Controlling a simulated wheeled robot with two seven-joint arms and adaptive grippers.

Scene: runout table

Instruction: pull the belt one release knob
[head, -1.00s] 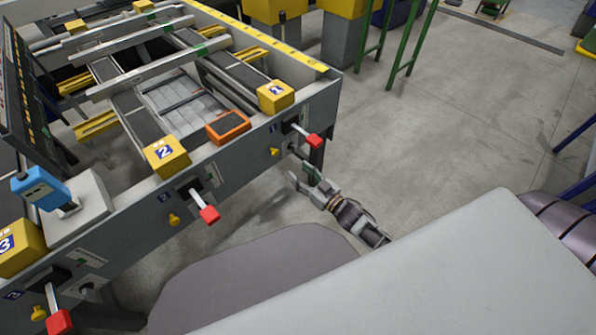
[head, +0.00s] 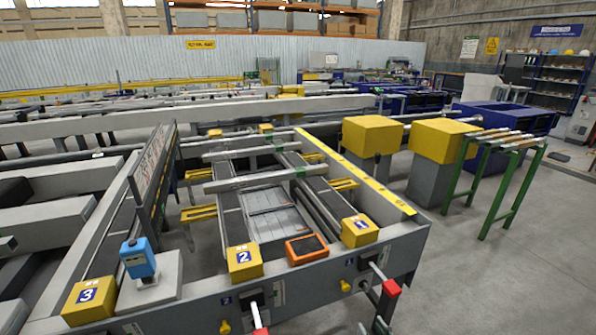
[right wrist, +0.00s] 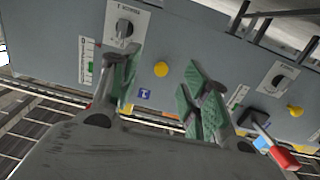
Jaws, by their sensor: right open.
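The belt one release knob (head: 346,286) is a small yellow knob on the grey front panel, below the blue "1" label. In the right wrist view the yellow knob (right wrist: 161,69) shows beside a small blue label, in the gap between my fingers. My right gripper (right wrist: 163,72) is open and empty, its green-padded fingers apart on either side of the knob. The knob looks farther off than the fingertips, and no contact shows. In the head view only a part of my right gripper (head: 380,325) shows at the bottom edge. My left gripper is out of view.
A red-handled lever (head: 390,287) stands out from the panel right of the knob. Another yellow knob (right wrist: 295,110) and a red-ended lever (right wrist: 283,155) show at the right in the wrist view. A green-legged stand (head: 497,180) is on the floor at the right.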

